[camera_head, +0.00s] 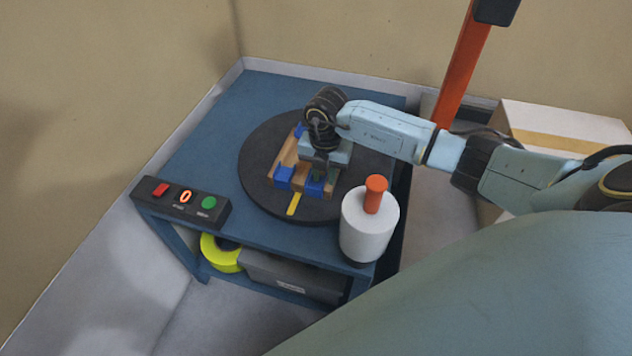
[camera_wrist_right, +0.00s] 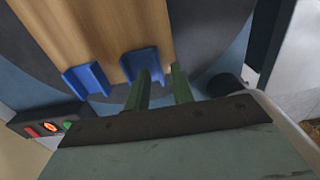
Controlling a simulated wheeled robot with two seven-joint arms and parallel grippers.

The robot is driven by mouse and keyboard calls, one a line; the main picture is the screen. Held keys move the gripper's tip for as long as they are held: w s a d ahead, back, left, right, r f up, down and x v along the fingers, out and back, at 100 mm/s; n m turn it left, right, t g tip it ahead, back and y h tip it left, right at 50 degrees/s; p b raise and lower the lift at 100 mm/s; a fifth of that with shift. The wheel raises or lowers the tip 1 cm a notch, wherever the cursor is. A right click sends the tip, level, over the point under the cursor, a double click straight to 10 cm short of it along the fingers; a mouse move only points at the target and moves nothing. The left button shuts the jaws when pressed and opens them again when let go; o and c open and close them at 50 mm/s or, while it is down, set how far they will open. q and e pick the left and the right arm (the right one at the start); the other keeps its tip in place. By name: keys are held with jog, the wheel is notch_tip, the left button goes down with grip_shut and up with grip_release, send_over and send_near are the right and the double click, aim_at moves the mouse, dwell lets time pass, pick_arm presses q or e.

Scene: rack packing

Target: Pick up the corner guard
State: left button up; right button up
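Blue corner guards sit on a wooden load on the black turntable (camera_head: 262,200). In the head view, one corner guard (camera_head: 283,178) is at the load's near left corner. Another (camera_head: 316,188) is just right of it, partly under my right gripper (camera_head: 321,172). The wrist view shows a left guard (camera_wrist_right: 86,80) and a right guard (camera_wrist_right: 140,62) on the edge of the wood (camera_wrist_right: 100,30). My right gripper's two green fingers (camera_wrist_right: 160,85) are apart, close to the right guard; the left finger overlaps it in view. Contact cannot be told. My left gripper is out of view.
A white roll with an orange handle (camera_head: 368,222) stands at the table's near right corner. A button box (camera_head: 181,205) is at the near left. A yellow strip (camera_head: 294,204) lies on the turntable. A yellow tape roll (camera_head: 213,252) is on the lower shelf. A carton (camera_head: 560,125) stands right.

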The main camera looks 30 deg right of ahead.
grip_shut()
